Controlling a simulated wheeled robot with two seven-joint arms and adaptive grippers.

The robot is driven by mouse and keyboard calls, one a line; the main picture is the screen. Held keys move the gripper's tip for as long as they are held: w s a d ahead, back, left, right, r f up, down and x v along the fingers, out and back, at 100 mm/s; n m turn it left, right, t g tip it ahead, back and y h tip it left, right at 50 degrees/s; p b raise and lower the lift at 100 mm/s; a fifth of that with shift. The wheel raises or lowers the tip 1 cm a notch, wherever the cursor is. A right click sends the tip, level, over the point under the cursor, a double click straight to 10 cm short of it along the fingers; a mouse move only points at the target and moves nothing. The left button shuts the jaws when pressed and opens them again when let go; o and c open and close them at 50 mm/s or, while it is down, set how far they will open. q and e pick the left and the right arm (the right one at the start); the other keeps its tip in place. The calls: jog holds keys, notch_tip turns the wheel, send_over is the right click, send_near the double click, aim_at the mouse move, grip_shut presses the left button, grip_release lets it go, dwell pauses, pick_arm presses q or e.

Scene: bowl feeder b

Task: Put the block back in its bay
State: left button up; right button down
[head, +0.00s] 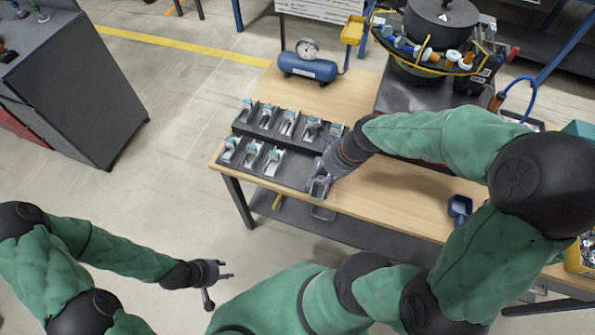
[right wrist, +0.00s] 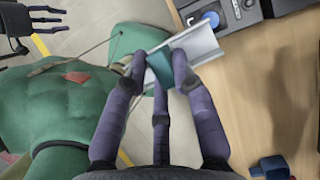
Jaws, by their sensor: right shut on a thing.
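The block (right wrist: 178,55), a pale grey channel-shaped piece with a teal face, is held between the fingertips of my right gripper (right wrist: 160,70). In the head view my right gripper (head: 322,178) is at the right front end of the dark bay rack (head: 292,172), by the table's front edge. The held block (head: 319,188) shows there only small and partly covered. The rack has two rows of bays, several with grey, teal-marked blocks (head: 275,156). The front row's right part looks bare and dark. My left gripper (head: 219,279) is open and empty over the floor, away from the table.
A blue air tank with a gauge (head: 307,67) stands behind the rack. A black bowl feeder (head: 438,50) with a ring of coloured parts is at the back right. A blue scoop (head: 460,207) lies on the wooden table (head: 390,200), whose middle front is clear.

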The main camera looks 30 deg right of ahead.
jog(key=shift+s+m, duration=0.2)
jog(key=shift+m, duration=0.2)
jog(key=shift+w+d+f, duration=0.1)
jog(key=shift+w+f, duration=0.05)
jog(key=w+f+b, duration=0.3)
jog(key=w+f, duration=0.3)
jog(key=w, duration=0.1)
jog(key=w+f+b, duration=0.4)
jog(key=w+f, duration=0.2)
jog(key=f, duration=0.1)
jog(key=shift+w, duration=0.35)
jog(key=shift+r, duration=0.15)
